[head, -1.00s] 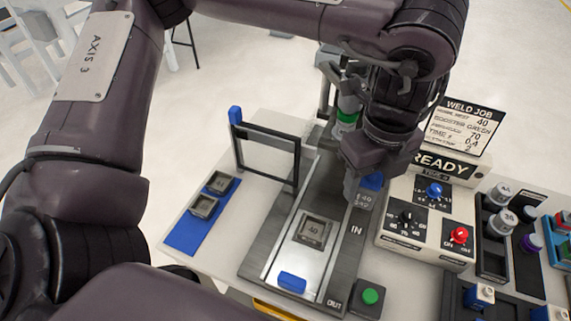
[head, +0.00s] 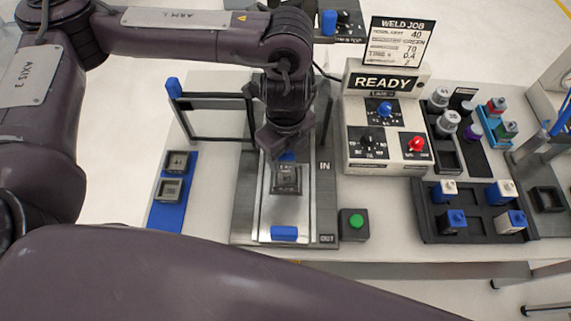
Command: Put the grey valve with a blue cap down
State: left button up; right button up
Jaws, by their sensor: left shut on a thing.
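My left gripper (head: 284,148) points down over the fixture plate between the IN and OUT marks. The fingers hide much of the valve. Right under it is a square grey nest (head: 286,181) on the plate (head: 243,205). I cannot tell whether the valve touches the nest. My right gripper is not in view.
A blue block (head: 284,233) sits at the plate's OUT end, a green button box (head: 354,224) to its right. A black frame (head: 215,95) stands behind left. A blue mat (head: 166,214) holds two square nests. The READY control box (head: 350,105) and a black tray (head: 478,229) stand right.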

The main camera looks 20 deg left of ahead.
aim_at(286, 167)
pick_arm(q)
jog(key=shift+f, duration=2.95)
jog(key=shift+d+f+b, duration=0.1)
jog(key=shift+f+b, duration=0.1)
jog(key=shift+b, duration=0.2)
jog(key=o, duration=1)
jog(key=shift+r, duration=0.1)
notch_tip(286, 167, up, 12)
jog(key=shift+r, duration=0.1)
